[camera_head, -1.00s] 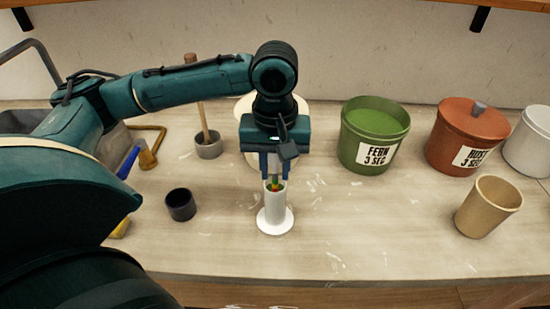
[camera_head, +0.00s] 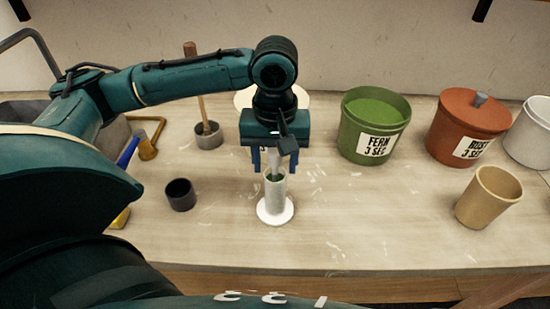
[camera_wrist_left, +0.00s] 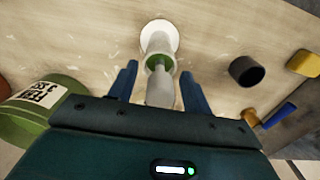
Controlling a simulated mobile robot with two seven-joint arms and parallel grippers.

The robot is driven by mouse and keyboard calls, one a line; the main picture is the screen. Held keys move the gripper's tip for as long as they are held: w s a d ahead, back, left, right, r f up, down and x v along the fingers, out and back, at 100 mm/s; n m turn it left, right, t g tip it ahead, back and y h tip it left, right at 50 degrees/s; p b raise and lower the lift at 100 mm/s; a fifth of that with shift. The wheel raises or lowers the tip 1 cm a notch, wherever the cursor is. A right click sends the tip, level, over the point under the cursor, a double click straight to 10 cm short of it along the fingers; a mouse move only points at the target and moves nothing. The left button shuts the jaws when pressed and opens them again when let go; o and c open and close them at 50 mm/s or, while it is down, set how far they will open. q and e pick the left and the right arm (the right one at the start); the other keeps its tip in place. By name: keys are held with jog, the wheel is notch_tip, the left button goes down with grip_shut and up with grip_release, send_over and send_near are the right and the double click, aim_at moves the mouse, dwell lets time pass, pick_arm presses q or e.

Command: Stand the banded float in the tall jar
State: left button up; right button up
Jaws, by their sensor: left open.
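The tall jar (camera_head: 276,192) is a narrow pale cylinder upright on a round white foot on the bench. It also shows in the left wrist view (camera_wrist_left: 158,42). The banded float stands inside it: its grey stem (camera_head: 274,166) rises out of the mouth, and a green part (camera_wrist_left: 157,62) shows at the rim. Its lower bands are hidden by the jar. My left gripper (camera_head: 273,160) is open just above the jar, with its fingers apart on either side of the stem. In the left wrist view (camera_wrist_left: 160,82) there is space between fingers and stem. My right gripper is not in view.
A small dark cup (camera_head: 180,196) stands left of the jar. A green bucket (camera_head: 372,128), a red lidded pot (camera_head: 462,130) and a tan cup (camera_head: 488,198) stand to the right. The bench front right of the jar is clear.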

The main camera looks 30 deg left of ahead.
pick_arm(q)
jog(key=shift+r, duration=0.15)
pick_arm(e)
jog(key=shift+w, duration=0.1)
pick_arm(q)
notch_tip(320, 180, up, 12)
jog(key=shift+p, duration=0.75)
jog(key=shift+r, duration=0.45)
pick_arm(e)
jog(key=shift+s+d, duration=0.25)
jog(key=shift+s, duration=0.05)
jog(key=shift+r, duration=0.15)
